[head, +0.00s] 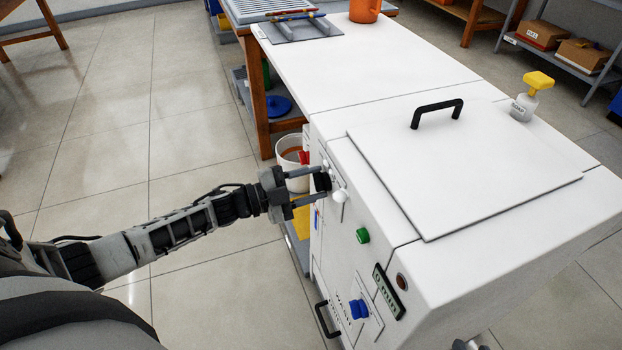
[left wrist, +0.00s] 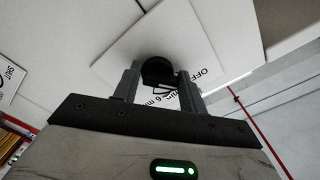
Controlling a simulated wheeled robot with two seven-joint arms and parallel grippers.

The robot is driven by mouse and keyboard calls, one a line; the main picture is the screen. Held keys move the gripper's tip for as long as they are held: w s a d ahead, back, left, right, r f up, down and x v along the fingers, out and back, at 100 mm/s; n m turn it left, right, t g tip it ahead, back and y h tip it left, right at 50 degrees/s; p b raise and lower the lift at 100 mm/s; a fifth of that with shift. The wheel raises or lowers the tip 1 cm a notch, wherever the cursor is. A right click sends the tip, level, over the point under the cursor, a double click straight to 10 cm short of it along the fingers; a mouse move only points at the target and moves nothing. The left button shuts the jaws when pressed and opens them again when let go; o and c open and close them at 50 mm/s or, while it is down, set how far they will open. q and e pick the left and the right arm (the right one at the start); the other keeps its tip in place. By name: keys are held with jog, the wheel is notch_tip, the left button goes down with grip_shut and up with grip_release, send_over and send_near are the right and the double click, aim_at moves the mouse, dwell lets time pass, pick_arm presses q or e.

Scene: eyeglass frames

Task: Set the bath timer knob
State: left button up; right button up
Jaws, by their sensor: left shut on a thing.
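The bath timer knob is a black round knob (head: 322,181) on the front of the white machine (head: 390,215). My left gripper (head: 312,178) reaches it from the left, and its two fingers are closed on the knob's sides. In the left wrist view the knob (left wrist: 157,71) sits between the fingertips, before a white plate with printing, of which "OFF" and "6 mi" can be read. The knob's pointer mark cannot be made out.
A lid with a black handle (head: 437,112) covers the top. A white bucket (head: 290,150) stands behind the gripper.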

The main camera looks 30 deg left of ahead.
pick_arm(q)
jog(key=shift+w+a+r+n, duration=0.1)
jog(key=shift+w+r+n, duration=0.2)
jog(key=shift+n, duration=0.5)
jog(key=shift+s, duration=0.1)
jog(key=o, duration=0.9)
jog(key=shift+s+f, duration=0.1)
jog(key=shift+f, duration=0.05)
jog(key=v, duration=1.6)
jog(key=shift+p, duration=0.4)
